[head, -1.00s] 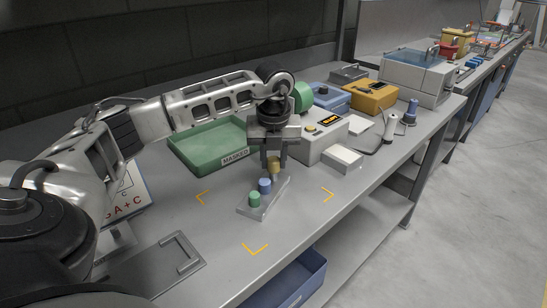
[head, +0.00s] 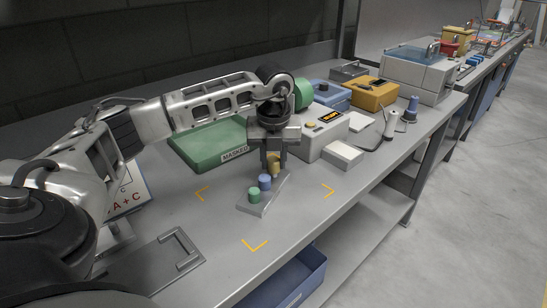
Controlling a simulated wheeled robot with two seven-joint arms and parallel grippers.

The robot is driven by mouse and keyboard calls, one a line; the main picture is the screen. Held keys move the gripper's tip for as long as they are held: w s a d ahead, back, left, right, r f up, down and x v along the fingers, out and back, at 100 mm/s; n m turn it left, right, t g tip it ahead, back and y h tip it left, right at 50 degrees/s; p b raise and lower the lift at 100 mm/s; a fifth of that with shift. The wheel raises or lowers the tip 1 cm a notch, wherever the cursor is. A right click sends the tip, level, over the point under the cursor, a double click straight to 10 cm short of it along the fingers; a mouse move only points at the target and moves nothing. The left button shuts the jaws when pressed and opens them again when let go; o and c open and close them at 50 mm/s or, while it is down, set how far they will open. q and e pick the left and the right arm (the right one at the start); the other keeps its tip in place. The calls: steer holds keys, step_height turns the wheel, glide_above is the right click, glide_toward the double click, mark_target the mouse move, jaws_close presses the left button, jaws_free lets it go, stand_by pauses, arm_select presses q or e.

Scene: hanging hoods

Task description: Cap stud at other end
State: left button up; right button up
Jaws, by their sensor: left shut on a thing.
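A grey metal block (head: 270,203) lies on the bench inside yellow corner marks. A green cap (head: 254,195) is upright at its near end, and a blue cap (head: 265,182) is upright near its middle. My left gripper (head: 274,166) points down over the block's far end and is shut on an ochre cap (head: 275,163). The fingers partly hide this cap and the far end of the block, so I cannot tell whether the cap rests on a stud. My right gripper is not in view.
A green tray labelled MASKED (head: 207,146) stands behind to the left. A grey box with a display (head: 322,137) and a white block (head: 343,155) are close on the right. A flat plate with a handle (head: 155,265) lies front left. The bench around the block is clear.

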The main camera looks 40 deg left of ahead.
arm_select(q)
steer(key=shift+f+b, duration=0.55)
steer(key=shift+f, duration=0.4)
stand_by(0.4)
steer(key=o, duration=1)
steer(key=shift+r, duration=0.15)
steer(key=r, duration=0.5)
steer(key=s+d+r+p, duration=0.1)
steer(key=r, duration=0.9)
steer(key=shift+s+d+r, duration=0.15)
steer(key=shift+s+r, duration=0.05)
steer(key=shift+r, duration=0.15)
